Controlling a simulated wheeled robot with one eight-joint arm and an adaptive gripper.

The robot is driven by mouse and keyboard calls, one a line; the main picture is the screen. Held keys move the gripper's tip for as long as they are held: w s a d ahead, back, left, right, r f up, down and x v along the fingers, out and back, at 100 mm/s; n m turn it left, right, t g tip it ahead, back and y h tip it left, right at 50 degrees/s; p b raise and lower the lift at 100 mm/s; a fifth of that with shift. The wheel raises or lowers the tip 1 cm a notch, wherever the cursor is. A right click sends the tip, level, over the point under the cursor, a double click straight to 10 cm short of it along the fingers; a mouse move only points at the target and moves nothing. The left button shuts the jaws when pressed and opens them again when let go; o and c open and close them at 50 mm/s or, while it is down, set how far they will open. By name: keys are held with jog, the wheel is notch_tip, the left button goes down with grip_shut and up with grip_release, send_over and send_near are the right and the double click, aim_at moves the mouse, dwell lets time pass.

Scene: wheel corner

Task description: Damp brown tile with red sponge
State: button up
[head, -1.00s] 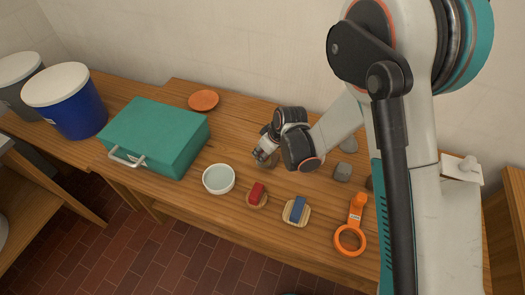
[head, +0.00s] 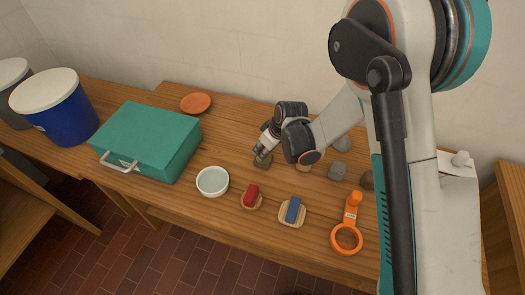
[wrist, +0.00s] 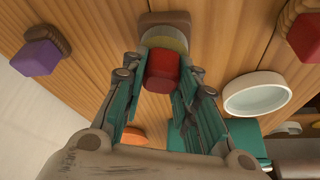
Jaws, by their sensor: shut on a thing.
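The red sponge (head: 251,191) lies on a small wooden dish (head: 250,204) near the table's front edge. It shows in the wrist view's upper right (wrist: 307,36). My gripper (wrist: 160,75) is shut on a small red-faced piece (wrist: 161,76). A brown piece (wrist: 164,19) with a yellowish part (wrist: 165,40) lies just beyond the held piece. I cannot tell which piece is the brown tile.
A white bowl (head: 212,181) stands left of the red sponge, a blue sponge (head: 292,209) right of it. A teal case (head: 150,140) and orange plate (head: 195,103) are at left. Grey lumps (head: 338,170) and an orange ringed tool (head: 346,238) are at right.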

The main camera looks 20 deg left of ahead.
jog(key=shift+w, duration=0.1)
jog(key=shift+w+d, duration=0.2)
jog(key=shift+w, duration=0.95)
jog(key=shift+r+p, duration=1.45)
jog(key=shift+r, duration=1.55)
